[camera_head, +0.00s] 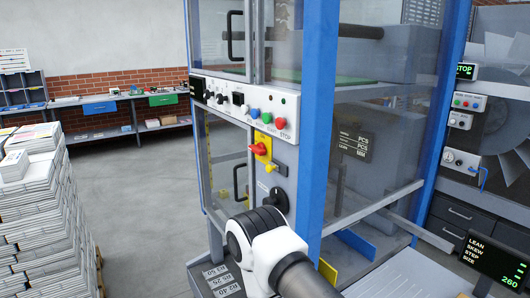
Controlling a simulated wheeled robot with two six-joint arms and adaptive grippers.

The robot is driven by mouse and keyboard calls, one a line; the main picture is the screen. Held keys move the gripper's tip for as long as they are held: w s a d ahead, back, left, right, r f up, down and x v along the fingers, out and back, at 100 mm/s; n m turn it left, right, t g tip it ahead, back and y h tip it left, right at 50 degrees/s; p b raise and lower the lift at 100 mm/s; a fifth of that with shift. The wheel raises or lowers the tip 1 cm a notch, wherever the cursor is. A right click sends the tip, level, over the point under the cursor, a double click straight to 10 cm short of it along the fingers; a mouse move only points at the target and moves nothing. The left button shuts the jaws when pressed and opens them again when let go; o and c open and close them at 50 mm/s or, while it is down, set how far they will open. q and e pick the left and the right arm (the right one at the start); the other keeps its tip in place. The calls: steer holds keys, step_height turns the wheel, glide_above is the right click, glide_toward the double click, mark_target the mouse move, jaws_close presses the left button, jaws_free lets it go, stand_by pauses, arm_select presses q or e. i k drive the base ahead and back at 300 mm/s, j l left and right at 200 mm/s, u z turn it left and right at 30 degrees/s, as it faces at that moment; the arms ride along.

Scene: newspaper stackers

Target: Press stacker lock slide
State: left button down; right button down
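The stacker (315,120) is a tall machine with blue posts and clear panels. Its white control strip (232,108) carries blue, green and red buttons. Below the strip is a red rotary handle (257,149) on a yellow plate (264,141). A small yellow piece (271,167) sits just under that plate; I cannot tell whether it is the lock slide. A black round knob (275,200) is lower on the same grey panel. A white and black link of my arm rises from the bottom, in front of the machine below the knob. No fingertips of either gripper show.
Tall newspaper stacks (35,210) stand on the left. A workbench (125,97) with bins lines the brick wall. A display (497,260) and a control box (468,101) are on the right. The grey floor (145,210) between stacks and machine is clear.

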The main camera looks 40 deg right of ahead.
mark_target(271, 167)
steer(key=i+j+u, duration=0.1)
steer(key=i+u, duration=0.25)
steer(key=i, duration=0.15)
steer(key=i+u, duration=0.35)
steer(key=i, duration=0.15)
steer(key=i+l+u, duration=0.15)
steer(key=i+u, duration=0.2)
steer(key=i, duration=0.15)
steer(key=i+l+u, duration=0.3)
steer(key=i, duration=0.2)
steer(key=i+u, duration=0.4)
steer(key=i, duration=0.3)
steer(key=z, duration=4.35)
